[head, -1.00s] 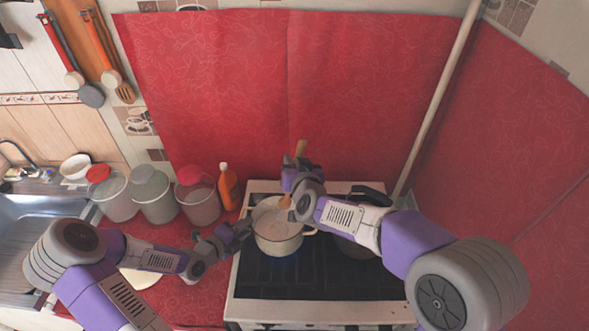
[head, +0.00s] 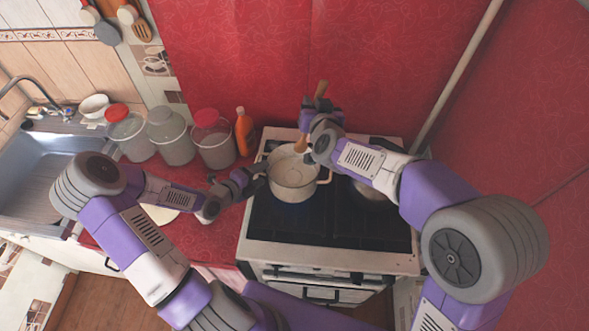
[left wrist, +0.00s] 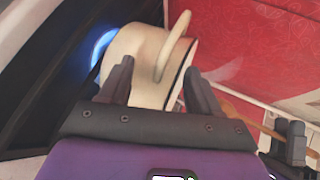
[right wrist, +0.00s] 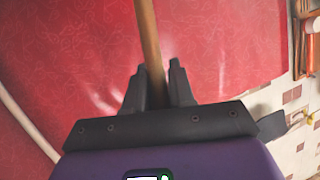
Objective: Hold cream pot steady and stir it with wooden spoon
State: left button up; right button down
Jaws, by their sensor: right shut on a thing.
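The cream pot (head: 292,182) stands upright on the stove's left side; in the left wrist view (left wrist: 146,58) a blue glow shows beside its base. My left gripper (head: 256,176) is at the pot's left side. Its fingers (left wrist: 160,85) are apart, with the pot and its loop handle (left wrist: 176,45) in front of them; contact is hard to tell. My right gripper (head: 308,118) is shut on the wooden spoon (head: 321,89) above the pot's back right. The spoon's handle also shows between the fingers in the right wrist view (right wrist: 149,40). Its lower end reaches toward the pot opening, partly hidden.
Several lidded jars (head: 172,137) and an orange bottle (head: 243,132) stand left of the stove. A red wall covering (head: 400,60) rises behind. The stove front (head: 330,225) is clear.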

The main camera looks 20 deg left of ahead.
pick_arm(q)
jog(key=shift+r, duration=0.15)
jog(key=v, duration=1.2)
